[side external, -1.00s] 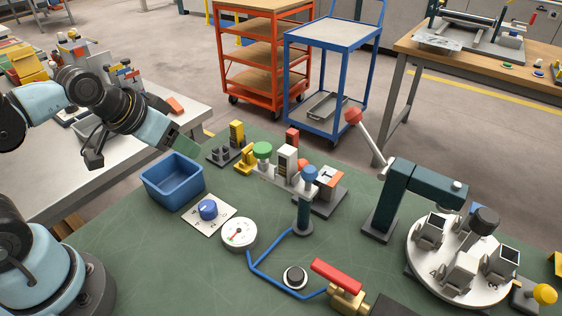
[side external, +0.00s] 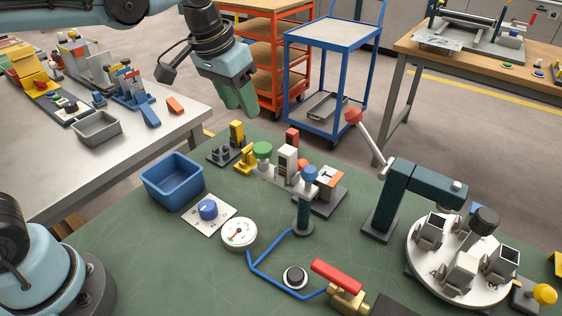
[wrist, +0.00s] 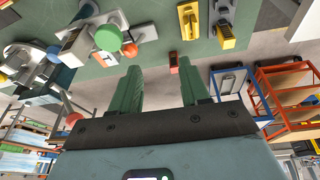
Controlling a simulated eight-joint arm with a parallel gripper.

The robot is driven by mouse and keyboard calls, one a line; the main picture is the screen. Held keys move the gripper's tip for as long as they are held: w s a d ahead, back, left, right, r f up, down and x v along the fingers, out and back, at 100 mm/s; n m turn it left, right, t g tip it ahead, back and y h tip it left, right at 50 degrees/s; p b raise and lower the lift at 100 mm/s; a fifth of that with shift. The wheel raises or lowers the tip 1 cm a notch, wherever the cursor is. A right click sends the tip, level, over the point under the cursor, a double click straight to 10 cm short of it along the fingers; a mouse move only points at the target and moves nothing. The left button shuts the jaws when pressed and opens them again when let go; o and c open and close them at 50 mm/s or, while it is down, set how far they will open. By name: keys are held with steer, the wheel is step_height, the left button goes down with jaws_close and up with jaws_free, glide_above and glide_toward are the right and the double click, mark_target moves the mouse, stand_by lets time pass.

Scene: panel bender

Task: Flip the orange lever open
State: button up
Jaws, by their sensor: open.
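My gripper (side external: 240,106) is in the air at the top middle of the side view, above and behind the green bench's back edge. Its green fingers point down; in the wrist view (wrist: 162,82) they are spread with nothing between them. I cannot tell for sure which part is the orange lever. A small orange-red upright piece (side external: 292,136) stands at the back of the fixture cluster, and in the wrist view (wrist: 173,60) it lies beyond the fingertips. An orange round part (side external: 303,166) sits nearer, partly hidden by neighbouring parts. My gripper touches neither.
A press lever with a red ball (side external: 353,116) rises at right. A blue bin (side external: 172,182) sits at left.

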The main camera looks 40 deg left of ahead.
mark_target(301, 160)
steer(key=w+d+f+g, duration=0.3)
steer(key=w+d, duration=0.4)
steer(key=d, duration=0.1)
steer(key=shift+m, duration=0.4)
steer(key=f, duration=0.8)
steer(key=d+f, duration=0.1)
steer(key=f, duration=0.2)
steer(key=shift+w+f, duration=0.15)
steer(key=shift+f, duration=0.25)
jaws_close()
